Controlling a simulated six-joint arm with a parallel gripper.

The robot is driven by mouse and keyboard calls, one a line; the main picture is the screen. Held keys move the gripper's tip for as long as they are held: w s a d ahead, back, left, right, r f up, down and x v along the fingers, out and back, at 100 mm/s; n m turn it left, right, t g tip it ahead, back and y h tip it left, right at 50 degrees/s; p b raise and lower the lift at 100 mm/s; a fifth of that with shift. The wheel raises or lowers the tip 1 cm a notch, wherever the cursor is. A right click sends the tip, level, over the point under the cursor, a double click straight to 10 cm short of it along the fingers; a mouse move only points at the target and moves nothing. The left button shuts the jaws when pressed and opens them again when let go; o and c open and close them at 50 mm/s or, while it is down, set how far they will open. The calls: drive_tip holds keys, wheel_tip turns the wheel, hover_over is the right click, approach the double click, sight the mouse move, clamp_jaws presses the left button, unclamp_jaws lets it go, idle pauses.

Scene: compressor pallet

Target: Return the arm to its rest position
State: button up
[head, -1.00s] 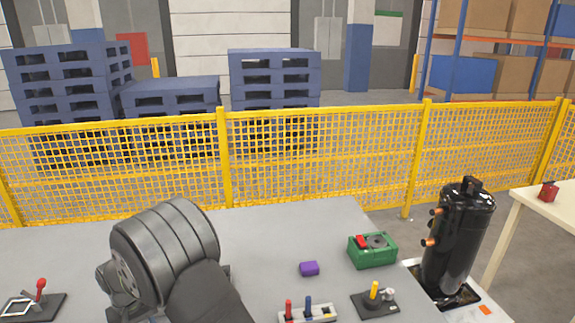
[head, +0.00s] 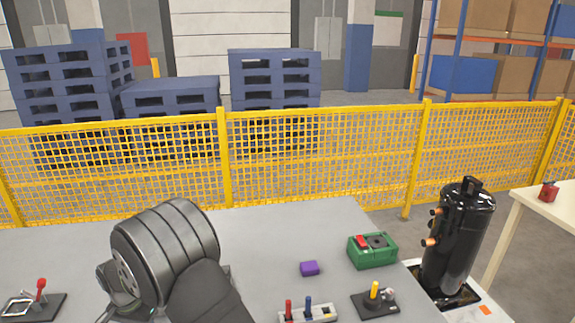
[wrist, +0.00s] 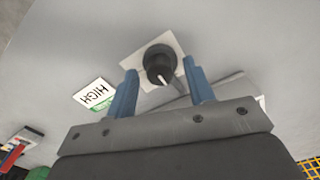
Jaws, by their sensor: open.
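My gripper (wrist: 160,95) shows in the wrist view with its two blue fingers apart and nothing held between them. A black knob (wrist: 160,66) with a white pointer line sits on a pale square plate beyond the fingertips. I cannot tell how far the fingertips are from the knob. In the head view my dark arm covers the left middle of the table (head: 270,228), and the gripper itself is hidden.
A black compressor (head: 458,240) stands right. A yellow fence (head: 320,150) runs behind.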

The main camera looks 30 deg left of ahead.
drive_tip(key=shift+m, duration=0.4)
